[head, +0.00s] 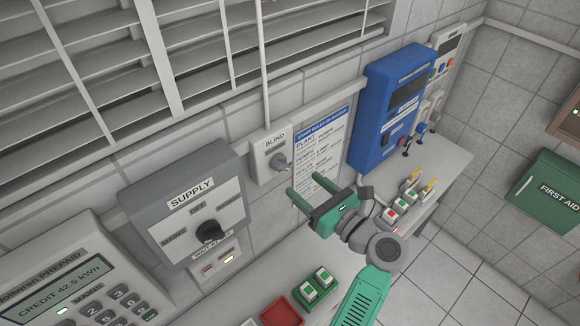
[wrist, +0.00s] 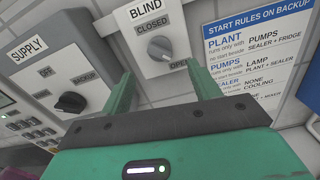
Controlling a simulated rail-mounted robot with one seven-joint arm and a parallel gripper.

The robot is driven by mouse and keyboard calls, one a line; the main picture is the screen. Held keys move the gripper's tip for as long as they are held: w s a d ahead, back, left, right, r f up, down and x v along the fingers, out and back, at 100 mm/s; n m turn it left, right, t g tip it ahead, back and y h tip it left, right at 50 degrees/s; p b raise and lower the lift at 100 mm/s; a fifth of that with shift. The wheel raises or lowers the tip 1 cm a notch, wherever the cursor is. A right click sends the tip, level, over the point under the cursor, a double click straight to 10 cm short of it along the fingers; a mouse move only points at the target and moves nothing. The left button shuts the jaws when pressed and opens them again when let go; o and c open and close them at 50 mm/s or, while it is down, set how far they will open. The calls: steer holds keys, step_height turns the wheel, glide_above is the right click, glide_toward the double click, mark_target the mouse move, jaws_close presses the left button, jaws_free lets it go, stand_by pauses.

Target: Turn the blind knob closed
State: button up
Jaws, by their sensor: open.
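The blind knob (head: 279,162) is a small grey knob on a white wall plate labelled BLIND, below the window blind. It also shows in the wrist view (wrist: 160,47), between the words CLOSED, at its upper left, and OPEN, at its lower right. Its pointer looks turned toward OPEN. My gripper (head: 309,190) is open and empty, with its two green fingers pointing at the wall. It is apart from the knob, to its lower right in the head view. In the wrist view the fingers (wrist: 160,85) stand on either side below the knob.
The grey SUPPLY box with a black knob (head: 210,232) is left of the blind plate. A paper sign (head: 322,150) and a blue wall box (head: 390,110) are to the right. A counter below holds a red tray (head: 282,310) and green-based switches (head: 318,286).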

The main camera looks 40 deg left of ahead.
mark_target(285, 168)
steer(key=a, duration=0.5)
steer(key=w+a+p, duration=0.1)
steer(key=a, duration=0.1)
steer(key=shift+a, duration=0.3)
steer(key=c, duration=1)
